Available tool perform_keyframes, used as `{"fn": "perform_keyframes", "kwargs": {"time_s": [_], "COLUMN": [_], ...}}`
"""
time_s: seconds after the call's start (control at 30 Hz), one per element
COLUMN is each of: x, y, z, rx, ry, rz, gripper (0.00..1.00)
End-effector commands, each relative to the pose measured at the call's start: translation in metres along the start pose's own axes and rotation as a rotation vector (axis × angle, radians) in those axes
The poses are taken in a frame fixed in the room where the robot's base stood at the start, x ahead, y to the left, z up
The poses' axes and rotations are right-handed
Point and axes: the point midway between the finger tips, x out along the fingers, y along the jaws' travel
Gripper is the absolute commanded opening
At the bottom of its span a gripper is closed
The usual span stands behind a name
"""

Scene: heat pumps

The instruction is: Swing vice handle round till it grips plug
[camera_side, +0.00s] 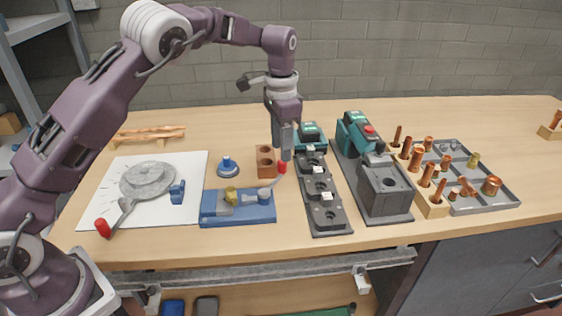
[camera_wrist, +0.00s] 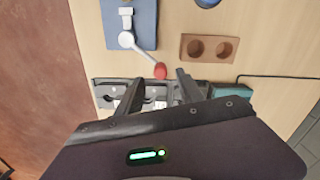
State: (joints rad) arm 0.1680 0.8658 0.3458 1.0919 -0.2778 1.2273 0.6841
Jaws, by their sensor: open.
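The blue vice (camera_side: 238,208) sits on the bench, left of the dark fixture strip. Its grey handle (camera_side: 268,188) points up and to the right and ends in a red knob (camera_side: 282,167). A yellowish plug (camera_side: 231,194) stands at the vice's grey jaws; I cannot tell whether they touch it. My gripper (camera_side: 284,153) points down at the red knob. In the wrist view my gripper (camera_wrist: 160,88) is open, its fingers apart either side of the red knob (camera_wrist: 160,71), which lies just beyond the tips. The vice (camera_wrist: 143,30) is also there, with the handle (camera_wrist: 141,50).
A wooden block with two holes (camera_side: 265,161) stands close behind the handle. The dark strip with several sockets (camera_side: 322,200) is right of it. A blue knob-like part (camera_side: 228,167) and a white sheet with a grey disc (camera_side: 148,180) lie left.

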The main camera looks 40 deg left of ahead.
Motion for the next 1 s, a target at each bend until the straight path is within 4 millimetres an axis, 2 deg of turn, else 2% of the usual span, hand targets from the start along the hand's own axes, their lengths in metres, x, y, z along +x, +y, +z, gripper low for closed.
{"fn": "perform_keyframes", "kwargs": {"time_s": [0.1, 0.23, 0.37, 0.57, 0.8, 1.0], "x": [0.025, 0.045, 0.053, 0.053, 0.053, 0.053], "y": [0.0, 0.001, 0.0, 0.0, 0.0, 0.0], "z": [0.001, 0.001, 0.001, 0.001, 0.001, 0.001], "rx": [-0.001, -0.002, -0.002, -0.002, -0.003, -0.003], "ry": [-0.004, -0.002, 0.0, 0.001, 0.001, 0.001], "rz": [0.002, 0.002, 0.0, -0.001, 0.0, 0.0], "gripper": [0.45, 0.45, 0.45, 0.45, 0.0, 0.0]}}
